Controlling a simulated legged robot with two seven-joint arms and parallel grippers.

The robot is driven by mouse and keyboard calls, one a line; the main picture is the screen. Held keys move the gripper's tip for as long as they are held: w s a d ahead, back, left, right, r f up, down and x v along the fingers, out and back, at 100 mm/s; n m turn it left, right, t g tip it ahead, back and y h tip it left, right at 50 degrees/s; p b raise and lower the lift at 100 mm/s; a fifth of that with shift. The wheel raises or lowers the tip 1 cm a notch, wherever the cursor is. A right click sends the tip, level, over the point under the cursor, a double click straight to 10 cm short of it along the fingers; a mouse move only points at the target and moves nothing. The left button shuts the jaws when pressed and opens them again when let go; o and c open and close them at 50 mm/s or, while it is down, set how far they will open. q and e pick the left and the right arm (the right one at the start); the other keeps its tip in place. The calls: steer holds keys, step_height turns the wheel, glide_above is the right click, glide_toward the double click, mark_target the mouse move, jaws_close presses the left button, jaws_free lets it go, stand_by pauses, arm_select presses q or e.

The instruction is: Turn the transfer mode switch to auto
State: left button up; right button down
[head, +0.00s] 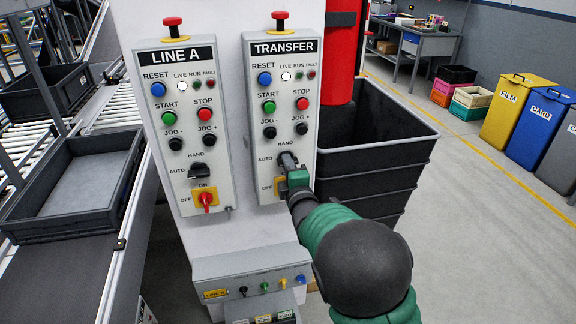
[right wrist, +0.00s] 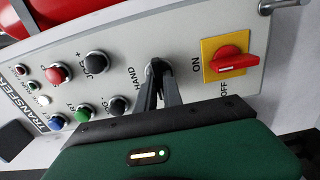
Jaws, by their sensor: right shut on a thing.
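The TRANSFER panel (head: 245,110) is a light grey control box on the right of a grey column. Its mode switch (right wrist: 157,67) is a black knob below the jog buttons, with HAND printed above it and AUTO to its left in the head view. My right gripper (head: 287,162) is shut on this knob; in the right wrist view its two dark fingers (right wrist: 160,82) meet it from either side. The fingers hide most of the knob, so I cannot tell which way it points. My left gripper is not in view.
A red ON/OFF switch (right wrist: 234,61) on a yellow plate sits close beside the mode switch. The similar LINE A panel (head: 185,120) stands to the left with its own black mode switch (head: 200,173). A dark bin (head: 372,140) stands behind at right.

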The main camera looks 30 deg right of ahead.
steer(key=shift+a+f, duration=0.2)
steer(key=shift+f, duration=0.15)
steer(key=c, duration=1.6)
jaws_free()
steer(key=shift+o, duration=0.6)
steer(key=shift+r, duration=0.2)
steer(key=b+v, duration=0.9)
steer(key=v, duration=0.7)
steer(key=shift+s+a, duration=0.2)
steer(key=shift+s, duration=0.15)
